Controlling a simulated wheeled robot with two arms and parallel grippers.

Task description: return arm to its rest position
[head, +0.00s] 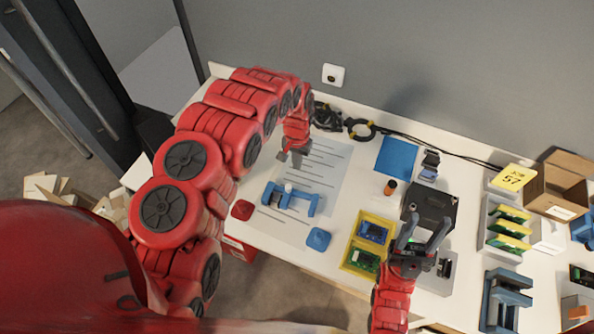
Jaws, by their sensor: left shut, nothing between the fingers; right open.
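My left arm is red and arches in from the left, over the left end of the white table (262,243). My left gripper (292,160) points down above a lined paper sheet (325,160) and is shut and empty. A blue fixture (292,198) lies just below it on the sheet, apart from the fingers. My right gripper (428,236) comes up from the bottom, right of centre. Its grey fingers are spread and empty, over the lower part of a dark box-like device (430,205), which they partly hide.
A yellow tray (350,262) with green and blue boards lies left of my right gripper. A white rack (492,240), an open cardboard box (560,188) and a blue clamp-like fixture (497,300) stand to the right. Black cables (430,143) run along the wall. Cartons (45,187) lie on the floor left.

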